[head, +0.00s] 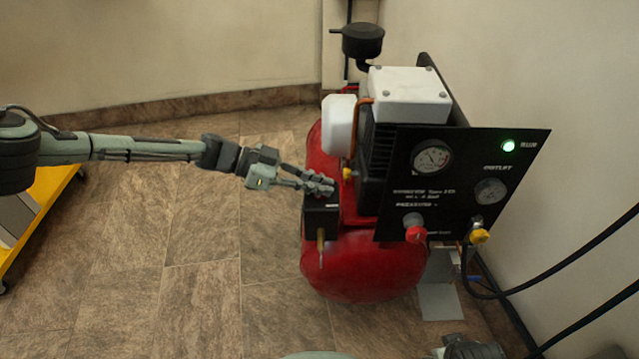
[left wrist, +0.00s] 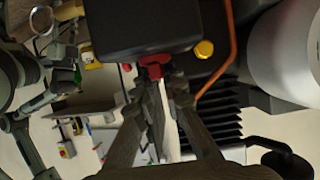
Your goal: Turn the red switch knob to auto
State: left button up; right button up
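The red switch knob (left wrist: 153,65) shows in the left wrist view at the edge of the black switch box (left wrist: 130,25). In the head view the box (head: 318,218) sits on the left side of the red compressor tank (head: 362,265), and my gripper hides the knob. My left gripper (head: 320,186) reaches in from the left, just above the box. In the left wrist view its fingers (left wrist: 163,82) are close together with the knob between their tips. A part of my right arm (head: 465,348) shows at the bottom edge; its fingers cannot be made out.
The black panel (head: 460,185) carries gauges, a lit green lamp (head: 508,146), a red valve knob (head: 415,232) and a yellow fitting (head: 479,237). Black hoses run at the right. A yellow cart (head: 48,215) stands far left. The floor between is clear.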

pick_arm(q)
jog(key=o, duration=0.4)
jog(key=v, duration=1.2)
